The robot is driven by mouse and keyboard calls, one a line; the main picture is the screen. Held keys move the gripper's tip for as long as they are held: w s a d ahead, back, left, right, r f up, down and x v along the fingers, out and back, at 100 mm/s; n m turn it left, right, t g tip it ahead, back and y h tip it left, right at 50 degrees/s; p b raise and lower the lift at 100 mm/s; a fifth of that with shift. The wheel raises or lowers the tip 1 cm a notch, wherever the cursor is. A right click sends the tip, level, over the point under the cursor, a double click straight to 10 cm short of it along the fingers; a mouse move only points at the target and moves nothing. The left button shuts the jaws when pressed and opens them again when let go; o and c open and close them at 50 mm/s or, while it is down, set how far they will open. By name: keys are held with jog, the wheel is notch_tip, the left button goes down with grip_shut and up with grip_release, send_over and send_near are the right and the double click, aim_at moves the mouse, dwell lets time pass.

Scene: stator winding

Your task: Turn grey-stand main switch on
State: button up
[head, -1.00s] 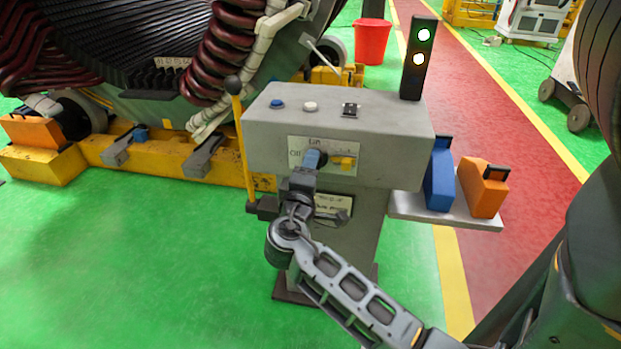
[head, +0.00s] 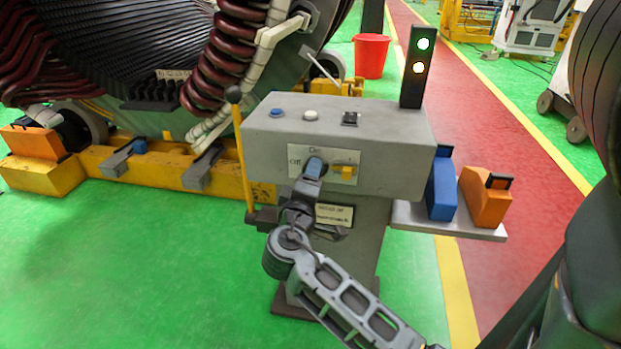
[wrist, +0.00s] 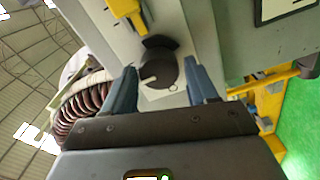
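The grey stand (head: 250,150) has a white panel marked "Off" at the left, with a label at its top, in the head view. A yellow switch (head: 346,172) sits at the panel's right. The main switch, a dark round knob (wrist: 160,68) with a white mark, lies between my blue fingertips in the wrist view. The mark points left in that view. My gripper (head: 315,166) is at the panel and hides the knob in the head view. My gripper (wrist: 160,72) has one finger on each side of the knob; whether they press on it is unclear.
A signal post (head: 413,68) with green and pale lights lit rises from the stand. A yellow lever (head: 242,150) stands left of it. A side shelf (head: 425,220) holds a blue and an orange block (head: 485,198). A yellow frame (head: 95,165) lies behind. Green floor is clear at left.

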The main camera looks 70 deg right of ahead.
jog(key=shift+o, duration=1.4)
jog(key=a, duration=0.7)
jog(key=shift+s+a, duration=0.3)
jog(key=shift+a, duration=0.1)
jog(key=s+a+f+n+t+y+p, duration=0.25)
jog(key=a+t+y, duration=0.3)
jog(key=a, duration=0.35)
jog(key=s+a+f+n+t+y+p, duration=0.1)
jog(key=s+a+n+t+y+p, duration=0.25)
jog(key=a+y, duration=0.45)
jog(key=s+a+r+m+t+y+p, duration=0.2)
jog(key=s+a+r, duration=0.2)
jog(key=r, duration=0.3)
jog(key=s+a+r+m+t+y+p, duration=0.2)
jog(key=s+a+r, duration=0.3)
jog(key=r, duration=0.3)
jog(key=shift+s+a+r+t, duration=0.2)
jog(key=shift+a+t, duration=0.1)
jog(key=shift+a, duration=0.1)
